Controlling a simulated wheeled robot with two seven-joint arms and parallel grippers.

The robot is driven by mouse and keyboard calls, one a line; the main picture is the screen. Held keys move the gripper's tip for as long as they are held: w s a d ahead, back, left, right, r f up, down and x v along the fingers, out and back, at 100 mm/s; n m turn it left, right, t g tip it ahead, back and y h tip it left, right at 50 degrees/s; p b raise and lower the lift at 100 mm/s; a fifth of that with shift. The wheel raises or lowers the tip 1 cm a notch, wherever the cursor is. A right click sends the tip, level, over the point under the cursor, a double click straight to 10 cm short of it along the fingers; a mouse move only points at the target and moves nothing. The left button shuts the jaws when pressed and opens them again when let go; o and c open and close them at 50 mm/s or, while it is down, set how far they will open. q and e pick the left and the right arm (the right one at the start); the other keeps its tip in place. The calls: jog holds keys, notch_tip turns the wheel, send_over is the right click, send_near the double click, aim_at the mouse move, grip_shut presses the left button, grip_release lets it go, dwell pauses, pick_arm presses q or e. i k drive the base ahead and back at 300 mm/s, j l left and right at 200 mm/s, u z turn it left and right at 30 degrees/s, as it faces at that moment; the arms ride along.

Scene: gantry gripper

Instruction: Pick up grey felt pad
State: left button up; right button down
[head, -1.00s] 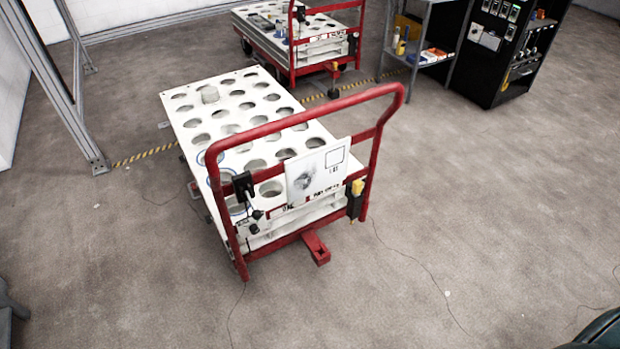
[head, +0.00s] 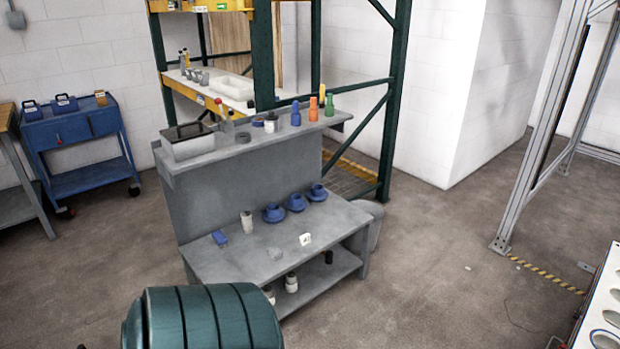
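A grey bench (head: 235,262) with a raised back shelf stands in the middle of the head view. A small flat grey piece (head: 275,253) lies on its lower top, left of a white card (head: 305,239); I cannot tell whether it is the felt pad. No other grey felt pad can be made out. Neither of my grippers is in view.
Blue round parts (head: 296,202) and a blue block (head: 220,238) are on the bench. A green ribbed drum (head: 203,322) stands in front. A blue cart (head: 75,145) is at left, a white perforated cart (head: 600,312) at right. Floor between bench and cart is clear.

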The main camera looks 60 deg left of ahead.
aim_at(274, 253)
jog(key=u, duration=2.35)
jog(key=i+l+u, duration=0.35)
jog(key=i, duration=0.25)
jog(key=i+l+u, duration=0.35)
jog(key=i+l, duration=0.15)
jog(key=l, duration=0.2)
jog(key=i+l+u, duration=0.3)
jog(key=i+l, duration=0.15)
jog(key=l, duration=0.3)
